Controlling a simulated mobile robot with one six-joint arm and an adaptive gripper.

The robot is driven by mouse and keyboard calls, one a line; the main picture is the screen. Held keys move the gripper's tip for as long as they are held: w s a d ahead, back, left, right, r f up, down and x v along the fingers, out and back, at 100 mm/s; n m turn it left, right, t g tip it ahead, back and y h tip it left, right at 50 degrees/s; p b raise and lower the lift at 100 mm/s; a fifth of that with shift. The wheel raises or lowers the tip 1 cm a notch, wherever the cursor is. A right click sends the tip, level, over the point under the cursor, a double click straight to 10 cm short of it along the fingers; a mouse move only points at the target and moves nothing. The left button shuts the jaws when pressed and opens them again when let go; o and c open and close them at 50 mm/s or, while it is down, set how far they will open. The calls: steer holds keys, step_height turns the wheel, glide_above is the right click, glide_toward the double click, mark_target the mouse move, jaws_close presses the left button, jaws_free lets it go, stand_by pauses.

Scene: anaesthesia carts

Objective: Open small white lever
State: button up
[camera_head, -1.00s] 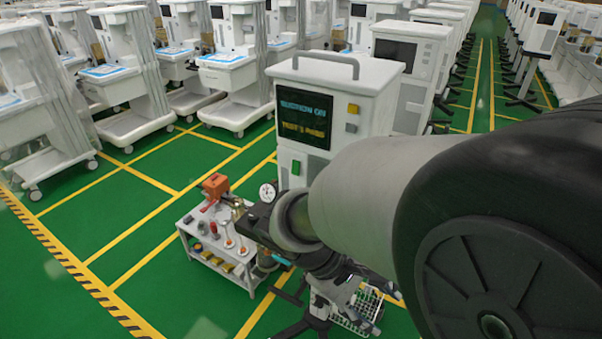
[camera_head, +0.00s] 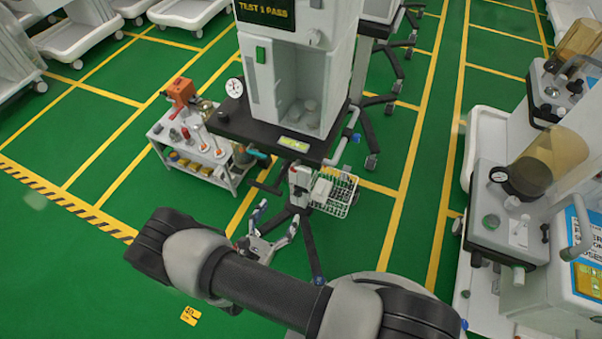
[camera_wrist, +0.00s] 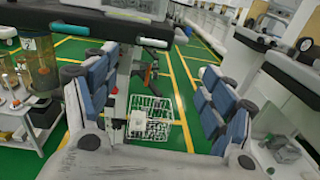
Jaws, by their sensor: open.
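My gripper (camera_head: 276,222) shows in the head view below the front of the central cart, with its fingers spread. In the wrist view my gripper (camera_wrist: 160,100) is open and empty, a blue-grey finger at each side. The central white cart (camera_head: 342,65) has a dark shelf (camera_head: 265,130) above my gripper. A small white upright part (camera_head: 518,232) stands on the machine at the right; I cannot tell whether it is the small white lever. No other lever is clear enough to name.
A wire basket (camera_head: 334,192) hangs under the dark shelf and shows between my fingers in the wrist view (camera_wrist: 150,130). A white tool trolley (camera_head: 205,158) stands left of the cart. The right machine (camera_head: 505,195) stands across an aisle. Green floor is free at the lower left.

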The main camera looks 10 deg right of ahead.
steer(key=w+d+f+n+b, duration=0.1)
steer(key=w+d+b, duration=0.1)
steer(key=w+d, duration=0.8)
steer(key=w, duration=0.3)
steer(key=shift+w+f+t+y, duration=0.25)
steer(key=shift+w+t+y, duration=0.05)
steer(key=shift+w+y, duration=0.1)
steer(key=shift+s, duration=0.1)
steer(key=c, duration=1.1)
